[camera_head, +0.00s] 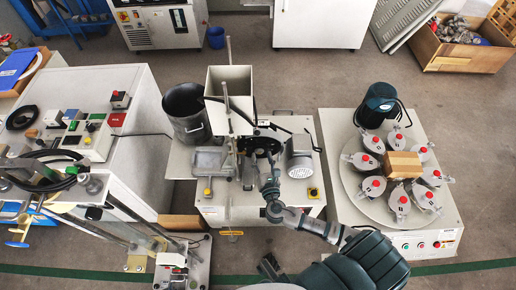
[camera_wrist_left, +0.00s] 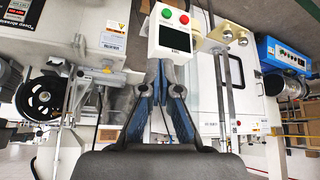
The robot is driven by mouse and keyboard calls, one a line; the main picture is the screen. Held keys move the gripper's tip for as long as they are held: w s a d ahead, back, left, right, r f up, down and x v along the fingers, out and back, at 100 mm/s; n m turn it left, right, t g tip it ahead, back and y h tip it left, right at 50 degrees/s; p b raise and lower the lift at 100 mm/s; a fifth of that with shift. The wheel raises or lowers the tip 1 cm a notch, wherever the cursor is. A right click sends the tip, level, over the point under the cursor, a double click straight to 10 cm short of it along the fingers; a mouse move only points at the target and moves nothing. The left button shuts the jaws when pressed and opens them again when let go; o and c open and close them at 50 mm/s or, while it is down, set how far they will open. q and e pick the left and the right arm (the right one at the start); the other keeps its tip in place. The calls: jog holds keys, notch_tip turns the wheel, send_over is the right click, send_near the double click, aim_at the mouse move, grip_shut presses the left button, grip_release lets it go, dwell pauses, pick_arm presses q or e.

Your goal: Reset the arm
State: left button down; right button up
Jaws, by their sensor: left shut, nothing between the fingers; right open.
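My left gripper (camera_wrist_left: 160,68) fills the lower middle of the left wrist view. Its fingertips are together with nothing between them, in front of a small white control box (camera_wrist_left: 175,35) with a red and a green button and a dark screen. In the head view, a dark part at the bottom middle looks like this gripper (camera_head: 268,266). My right arm comes in from the lower right and reaches up over the middle machine (camera_head: 240,212). Its gripper (camera_head: 263,150) is open beside the machine's square hopper (camera_head: 230,90); its fingertips blend into the dark parts there.
A large white machine (camera_head: 140,95) with a metal frame stands at left. At right, a turntable (camera_head: 360,195) carries several red-capped metal jars and a brown box (camera_head: 402,165). Open floor lies behind.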

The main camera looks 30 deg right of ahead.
jog(key=s+f+m+g+y+p, duration=0.1)
jog(key=s+f+m+g+p, duration=0.35)
jog(key=f, duration=0.45)
jog(key=s+f+m+g+p, duration=0.1)
jog(key=s+f+m+g, duration=0.3)
jog(key=s+f+m, duration=0.35)
pick_arm(q)
jog(key=s+a+f+g+p, duration=0.1)
jog(key=s+f, duration=0.2)
jog(key=f, duration=0.4)
jog(key=s+f+g+p, duration=0.1)
jog(key=s+f+g, duration=0.1)
jog(key=s+f, duration=0.2)
jog(key=s+a+f+g+y+p, duration=0.1)
jog(key=s+f+p, duration=0.1)
jog(key=f, duration=0.7)
jog(key=shift+s+a+f+g, duration=0.3)
jog(key=shift+s+f+g, duration=0.1)
jog(key=shift+s, duration=0.4)
pick_arm(e)
jog(key=s+a+f+m+g+y, duration=0.2)
jog(key=s+f+m, duration=0.4)
jog(key=s, duration=0.4)
jog(key=s+a+f+m+g+y, duration=0.3)
jog(key=s+a+f+m+g, duration=0.2)
jog(key=s+m, duration=0.4)
jog(key=shift+s+a+f+m, duration=0.3)
jog(key=shift+s+a+f, duration=0.2)
jog(key=shift+f, duration=0.45)
